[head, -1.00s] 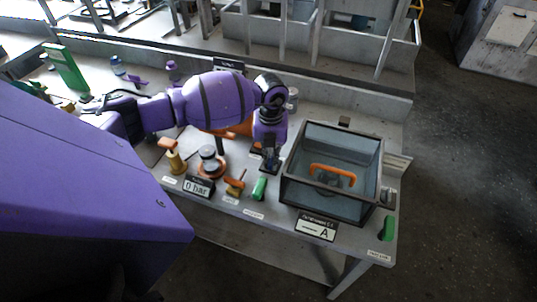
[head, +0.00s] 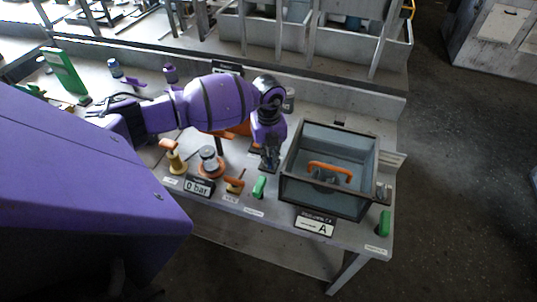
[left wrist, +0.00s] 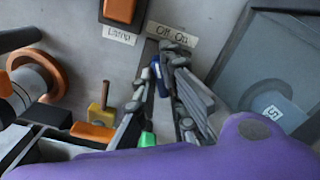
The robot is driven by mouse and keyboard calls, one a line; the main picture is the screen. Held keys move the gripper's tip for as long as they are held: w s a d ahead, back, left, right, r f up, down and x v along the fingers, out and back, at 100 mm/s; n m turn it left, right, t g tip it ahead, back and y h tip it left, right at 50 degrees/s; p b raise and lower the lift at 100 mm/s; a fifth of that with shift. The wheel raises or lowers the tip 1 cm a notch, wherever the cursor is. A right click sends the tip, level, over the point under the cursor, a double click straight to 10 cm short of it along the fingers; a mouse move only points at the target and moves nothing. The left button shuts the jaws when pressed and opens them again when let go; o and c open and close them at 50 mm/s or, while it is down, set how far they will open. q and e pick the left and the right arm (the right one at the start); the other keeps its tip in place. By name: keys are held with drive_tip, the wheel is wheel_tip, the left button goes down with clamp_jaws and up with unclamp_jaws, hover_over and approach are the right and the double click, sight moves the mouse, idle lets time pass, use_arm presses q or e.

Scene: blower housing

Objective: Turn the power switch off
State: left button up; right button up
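The power switch is a small blue lever (left wrist: 161,78) on a dark base beside the "Off On" label (left wrist: 170,35) in the left wrist view. My left gripper (left wrist: 164,68) reaches down to it, with one fingertip on each side of the lever and little gap between them. Whether the fingers press on the lever is not clear. In the head view my left gripper (head: 270,160) is low over the bench, left of the glass-walled box, and hides most of the switch. My right gripper is not in view.
The dark-framed box (head: 330,205) with an orange handle (head: 329,168) stands close right of the gripper. A green part (head: 259,187) is just in front. A gauge marked "0 bar" (head: 198,187) and orange-topped valves stand left.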

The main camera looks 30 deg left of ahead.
sight(268, 157)
use_arm(q)
drive_tip(key=o, duration=0.4)
drive_tip(key=shift+r, duration=0.25)
wheel_tip(268, 157, up, 12)
drive_tip(key=shift+f, duration=0.2)
idle(0.5)
